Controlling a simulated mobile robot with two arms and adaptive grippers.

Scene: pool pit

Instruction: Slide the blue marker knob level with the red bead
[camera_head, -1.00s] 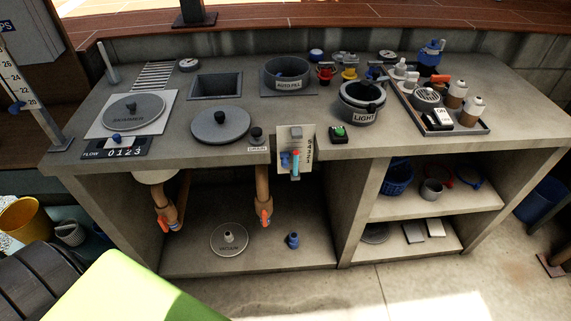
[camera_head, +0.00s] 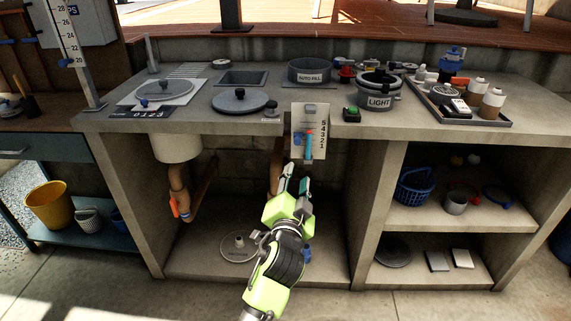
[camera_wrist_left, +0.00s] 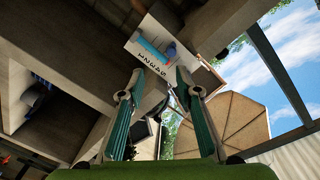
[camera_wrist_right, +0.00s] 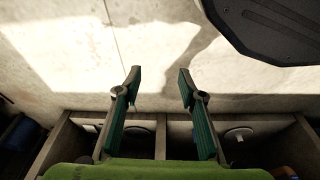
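The white gauge panel (camera_head: 298,118) hangs on the counter's front edge, with numbers down its right side. A light blue tube (camera_head: 309,146) stands upright on it. The blue marker knob (camera_head: 296,140) shows as a small spot left of the tube. The left wrist view shows the panel (camera_wrist_left: 146,32) tilted ahead, with a blue knob (camera_wrist_left: 171,49) beside the tube. My left gripper (camera_head: 298,179) is open and empty, below the panel and apart from it. My right gripper (camera_wrist_right: 159,74) is open and empty over the floor.
The counter overhangs open bays with pipes (camera_head: 177,190) and shelves holding a blue basket (camera_head: 414,186). A green button box (camera_head: 351,114) and LIGHT pot (camera_head: 378,98) stand right of the panel. A ruler post (camera_head: 75,55) with a blue marker stands at the left.

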